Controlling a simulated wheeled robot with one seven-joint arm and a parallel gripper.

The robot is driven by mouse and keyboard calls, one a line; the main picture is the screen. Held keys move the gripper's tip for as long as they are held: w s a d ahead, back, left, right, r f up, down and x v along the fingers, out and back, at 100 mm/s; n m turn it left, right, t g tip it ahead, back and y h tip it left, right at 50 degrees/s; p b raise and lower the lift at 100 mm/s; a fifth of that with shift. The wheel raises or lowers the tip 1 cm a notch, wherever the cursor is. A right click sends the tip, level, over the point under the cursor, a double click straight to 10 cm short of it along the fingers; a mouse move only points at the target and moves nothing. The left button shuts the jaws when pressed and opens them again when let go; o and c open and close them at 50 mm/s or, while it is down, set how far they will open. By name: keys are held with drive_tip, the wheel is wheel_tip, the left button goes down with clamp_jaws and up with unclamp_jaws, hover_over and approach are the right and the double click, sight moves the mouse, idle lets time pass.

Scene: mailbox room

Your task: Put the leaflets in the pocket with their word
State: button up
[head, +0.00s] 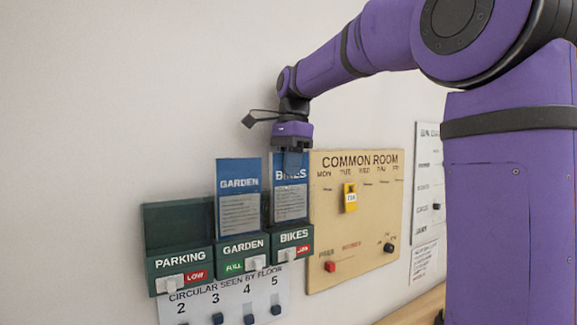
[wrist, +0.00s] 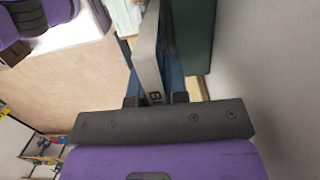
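A blue BIKES leaflet (head: 291,205) stands upright in the green BIKES pocket (head: 294,236). A blue GARDEN leaflet (head: 239,198) stands in the GARDEN pocket (head: 243,247). The PARKING pocket (head: 180,259) shows no leaflet above its front. My gripper (head: 291,155) points down at the top of the BIKES leaflet and overlaps its upper edge.
PARKING and BIKES bear red tags, PARKING's reading LOW; GARDEN's green tag reads FULL. A CIRCULAR SEEN BY FLOOR panel (head: 259,281) hangs below. A COMMON ROOM board (head: 330,225) with a yellow tag (head: 350,198) is close on the right. Bare wall lies left.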

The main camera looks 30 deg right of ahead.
drive_tip(key=o, duration=0.5)
drive_tip(key=shift+c, duration=0.2)
drive_tip(key=r, duration=0.3)
drive_tip(key=d+r, duration=0.1)
drive_tip(key=r, duration=0.6)
drive_tip(key=shift+d+r, duration=0.15)
drive_tip(key=shift+r, duration=0.25)
